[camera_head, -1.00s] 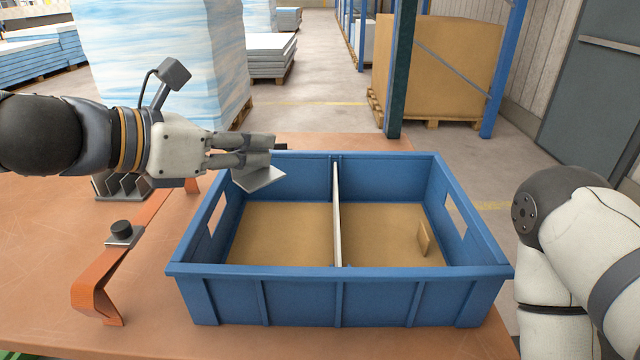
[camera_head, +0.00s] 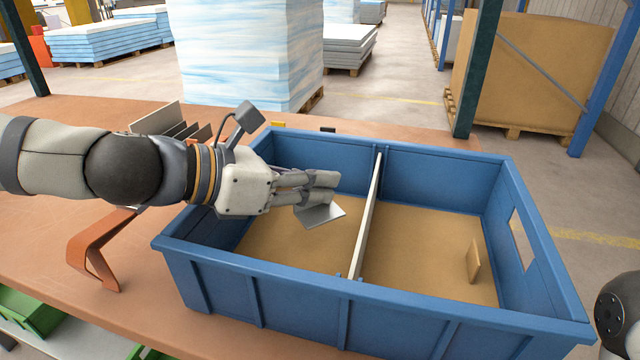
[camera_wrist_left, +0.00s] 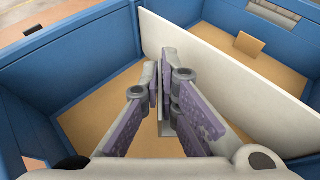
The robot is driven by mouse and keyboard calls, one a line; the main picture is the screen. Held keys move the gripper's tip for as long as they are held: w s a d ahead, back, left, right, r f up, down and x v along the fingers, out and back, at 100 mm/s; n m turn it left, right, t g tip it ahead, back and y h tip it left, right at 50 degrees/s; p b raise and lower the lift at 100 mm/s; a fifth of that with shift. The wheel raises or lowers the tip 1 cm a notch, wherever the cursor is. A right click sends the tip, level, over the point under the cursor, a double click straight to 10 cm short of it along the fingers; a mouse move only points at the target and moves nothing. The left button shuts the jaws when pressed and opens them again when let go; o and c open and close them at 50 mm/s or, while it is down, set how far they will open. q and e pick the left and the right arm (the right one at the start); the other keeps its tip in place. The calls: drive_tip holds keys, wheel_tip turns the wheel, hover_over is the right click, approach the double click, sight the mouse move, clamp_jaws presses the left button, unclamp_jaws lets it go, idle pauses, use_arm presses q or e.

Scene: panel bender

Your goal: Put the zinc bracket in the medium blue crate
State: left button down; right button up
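The medium blue crate (camera_head: 262,290) stands on the orange-brown table, with a pale divider (camera_head: 367,215) splitting it into two compartments with tan floors. My left gripper (camera_head: 325,187) is over the left compartment, close to the divider. It is shut on the zinc bracket (camera_head: 320,214), a grey bent plate that hangs from the fingertips above the crate floor. In the left wrist view the bracket (camera_wrist_left: 163,128) shows as a thin edge between the purple-padded fingers (camera_wrist_left: 164,100). Much of it is hidden by the fingers. My right gripper is out of view.
A small tan piece (camera_head: 473,260) stands in the right compartment. An orange bent part (camera_head: 98,250) lies left of the crate, and upright grey plates (camera_head: 172,122) stand behind my left arm. Green bins (camera_head: 30,312) sit below the table's front edge.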

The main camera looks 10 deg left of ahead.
use_arm(q)
drive_tip(key=shift+d+r, duration=0.1)
drive_tip(key=shift+r, duration=0.25)
drive_tip(key=shift+d+f, duration=0.1)
drive_tip(key=shift+f, duration=0.05)
drive_tip(key=shift+f+b, duration=0.3)
drive_tip(key=shift+f, duration=0.2)
drive_tip(key=c, duration=1.8)
unclamp_jaws()
